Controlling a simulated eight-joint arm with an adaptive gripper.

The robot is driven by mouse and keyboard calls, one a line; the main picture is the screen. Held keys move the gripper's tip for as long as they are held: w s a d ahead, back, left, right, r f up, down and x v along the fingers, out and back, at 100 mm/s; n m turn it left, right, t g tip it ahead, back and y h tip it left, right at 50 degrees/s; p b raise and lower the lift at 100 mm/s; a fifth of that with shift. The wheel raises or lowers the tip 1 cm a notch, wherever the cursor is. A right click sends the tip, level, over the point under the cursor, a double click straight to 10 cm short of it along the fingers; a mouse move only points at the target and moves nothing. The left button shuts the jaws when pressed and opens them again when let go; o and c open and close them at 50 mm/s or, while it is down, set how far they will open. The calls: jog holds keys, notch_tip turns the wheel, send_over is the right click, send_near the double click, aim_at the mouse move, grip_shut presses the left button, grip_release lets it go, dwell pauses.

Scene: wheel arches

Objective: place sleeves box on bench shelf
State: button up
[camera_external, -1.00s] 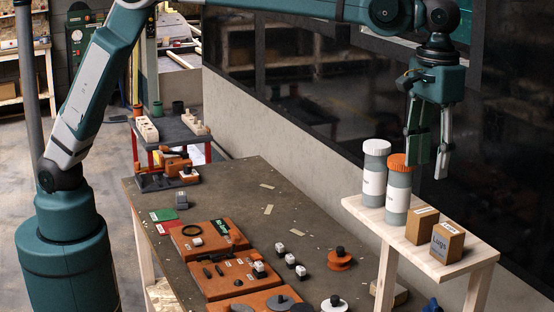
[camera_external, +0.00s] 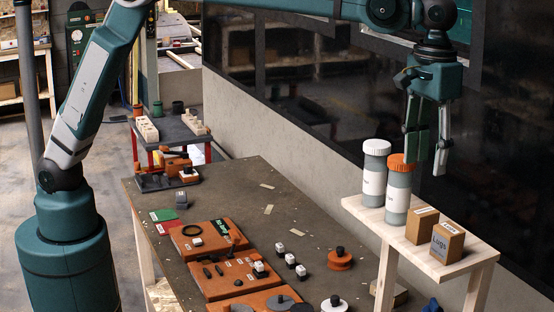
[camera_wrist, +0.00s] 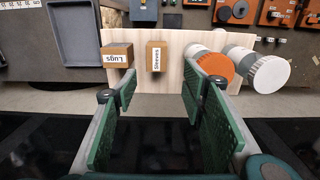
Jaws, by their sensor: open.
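The sleeves box (camera_external: 422,225) is a small brown box with a white label. It stands on the pale wooden bench shelf (camera_external: 455,266), between the lugs box and the orange-lidded bottle. In the wrist view the sleeves box (camera_wrist: 156,56) has its "Sleeves" label showing, and the shelf (camera_wrist: 130,85) lies under it. My gripper (camera_external: 427,170) is open and empty, above the shelf near the orange-lidded bottle. In the wrist view my gripper's (camera_wrist: 158,88) green finger pads are spread wide, with the sleeves box beyond them, roughly between the tips.
The lugs box (camera_external: 447,243) stands beside the sleeves box. The orange-lidded bottle (camera_external: 398,190) and white-lidded bottle (camera_external: 375,173) stand on the shelf's other half. The dark workbench (camera_external: 240,190) holds orange trays and small parts. A dark wall panel (camera_external: 330,100) stands behind.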

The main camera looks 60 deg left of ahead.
jog(key=shift+t+h, duration=0.5)
jog(key=shift+t, duration=0.3)
jog(key=a+r, duration=0.1)
jog(key=a, duration=0.5)
jog(key=a+r, duration=0.2)
jog(key=a, duration=0.5)
jog(key=a+r, duration=0.1)
jog(key=a, duration=0.6)
jog(key=shift+s+r, duration=0.2)
jog(key=shift+r, duration=0.15)
jog(key=s+a+f+t, duration=0.15)
jog(key=s+a, duration=0.35)
jog(key=a, duration=0.6)
jog(key=s+a+f+t, duration=0.1)
jog(key=s+a+f, duration=0.1)
jog(key=s+a, duration=0.65)
jog(key=s+a+f+t, duration=0.1)
jog(key=s+a, duration=0.2)
jog(key=a, duration=1)
jog(key=s+a+f+t+y, duration=0.1)
jog(key=s+a+f+t, duration=0.1)
jog(key=s+a+f, duration=0.9)
jog(key=shift+s+a, duration=0.35)
jog(key=shift+s, duration=0.6)
